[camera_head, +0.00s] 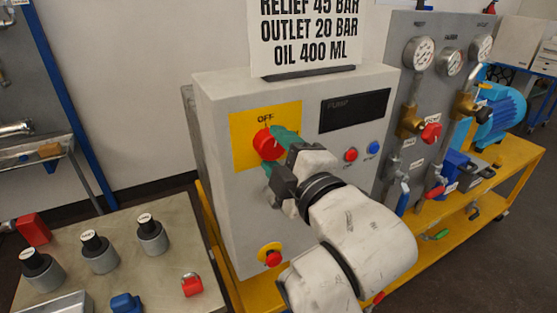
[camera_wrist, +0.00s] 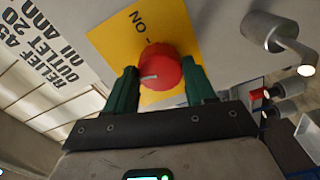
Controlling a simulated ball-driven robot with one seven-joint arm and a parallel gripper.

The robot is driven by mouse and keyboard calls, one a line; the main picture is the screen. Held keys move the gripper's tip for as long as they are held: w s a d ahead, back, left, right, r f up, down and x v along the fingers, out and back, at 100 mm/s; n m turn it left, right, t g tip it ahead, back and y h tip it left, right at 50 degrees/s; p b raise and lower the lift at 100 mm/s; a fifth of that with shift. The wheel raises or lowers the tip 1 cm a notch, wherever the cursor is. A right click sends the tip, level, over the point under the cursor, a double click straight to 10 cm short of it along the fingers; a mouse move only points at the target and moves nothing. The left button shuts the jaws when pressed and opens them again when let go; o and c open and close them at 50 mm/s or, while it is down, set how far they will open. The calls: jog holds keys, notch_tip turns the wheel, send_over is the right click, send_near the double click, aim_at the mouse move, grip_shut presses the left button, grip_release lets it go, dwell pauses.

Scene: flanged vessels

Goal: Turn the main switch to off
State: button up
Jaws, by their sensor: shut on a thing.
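The main switch is a round red knob (camera_head: 264,143) on a yellow plate (camera_head: 288,112) with "OFF" printed above it, on the front of a grey control box. My gripper (camera_head: 277,152) reaches it from the lower right, its green fingers shut on the knob. In the wrist view the knob (camera_wrist: 162,68) sits between the two green fingers (camera_wrist: 158,76). A short pale mark shows on the knob's face, pointing left in that view, and "ON" lettering is on the plate. The fingers partly hide the knob in the head view, so its mark is unclear there.
A dark display (camera_head: 355,110), a red button (camera_head: 351,154) and a blue button (camera_head: 374,148) are right of the switch. A red button on yellow (camera_head: 272,257) is below. Several black-topped knobs stand on the bench (camera_head: 130,265) at left. Gauges and valves fill the grey panel (camera_head: 400,75) at right.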

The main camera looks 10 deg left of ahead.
jog(key=shift+f+n+b, duration=0.15)
jog(key=shift+n+b, duration=0.5)
jog(key=shift+n, duration=0.95)
jog(key=o, duration=1)
jog(key=shift+o, duration=0.2)
jog(key=b+v, duration=0.2)
jog(key=v, duration=0.8)
jog(key=shift+s+d, duration=0.25)
jog(key=shift+s, duration=0.1)
